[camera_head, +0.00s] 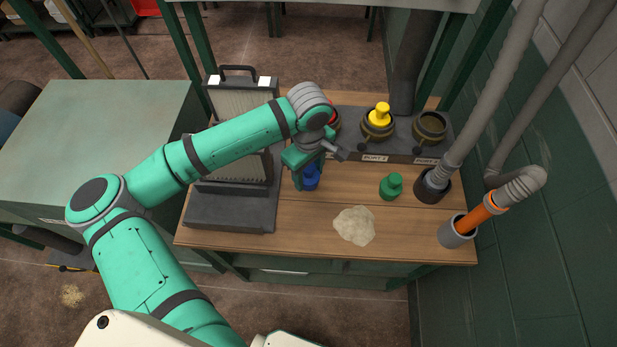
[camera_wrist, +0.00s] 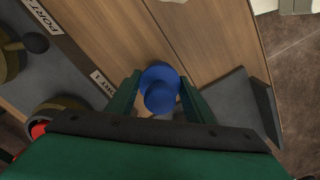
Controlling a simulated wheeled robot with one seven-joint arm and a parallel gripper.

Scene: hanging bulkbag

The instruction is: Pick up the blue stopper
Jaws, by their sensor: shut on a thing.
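The blue stopper (camera_head: 311,178) is on or just above the wooden bench top, in front of the port block; I cannot tell whether it touches the wood. My gripper (camera_head: 307,180) is over it, pointing down. In the wrist view the blue stopper (camera_wrist: 159,88) sits between the two green fingers of my gripper (camera_wrist: 160,100), which are shut on it. Its round knob faces the camera. Part of the stopper is hidden by the fingers in the head view.
A green stopper (camera_head: 391,186) and a pale powder heap (camera_head: 354,226) are on the bench (camera_head: 300,236). A yellow stopper (camera_head: 379,117) sits in a port; the right port (camera_head: 429,127) is open. A dark panelled stand (camera_head: 232,205) is left. Grey pipes (camera_head: 500,90) rise at right.

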